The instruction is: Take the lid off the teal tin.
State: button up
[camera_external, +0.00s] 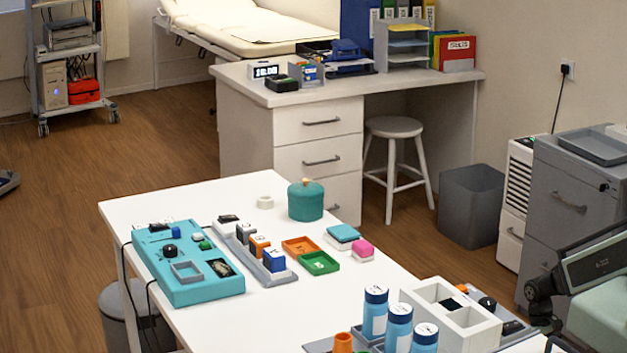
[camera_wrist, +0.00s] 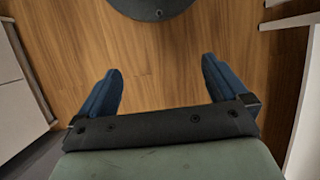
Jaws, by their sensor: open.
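The teal tin (camera_external: 306,208) stands upright near the back right edge of the white table (camera_external: 150,208). Its teal lid (camera_external: 305,188), with a small light wooden knob on top, sits on it. My gripper (camera_wrist: 160,72) shows in the wrist view with two dark blue fingers spread apart and nothing between them. I cannot make out my gripper clearly in the external view.
A white tape roll (camera_external: 265,202) lies left of the tin. An orange tray (camera_external: 299,246), a green tray (camera_external: 320,263) and a teal-topped box (camera_external: 342,233) lie in front. A teal panel (camera_external: 190,283) is at left. Blue bottles (camera_external: 375,311) and a white divided box (camera_external: 470,325) stand nearer.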

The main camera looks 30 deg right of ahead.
jog(key=w+a+r+n+t, duration=0.1)
jog(key=w+a+r+n, duration=0.25)
jog(key=w+r, duration=0.65)
jog(key=w+a+r+n+t, duration=0.2)
jog(key=w+a+r, duration=0.3)
jog(key=w, duration=0.9)
jog(key=w+a+r+n+t, duration=0.1)
jog(key=w+a+r+n, duration=0.25)
jog(key=w+r, duration=0.65)
notch_tip(320, 180, up, 29)
jog(key=n, duration=1.4)
send_over(306, 179)
jog(key=shift+m, duration=0.3)
notch_tip(306, 179, down, 12)
jog(key=shift+f, duration=0.25)
jog(key=c, duration=1.1)
jog(key=shift+o, duration=0.2)
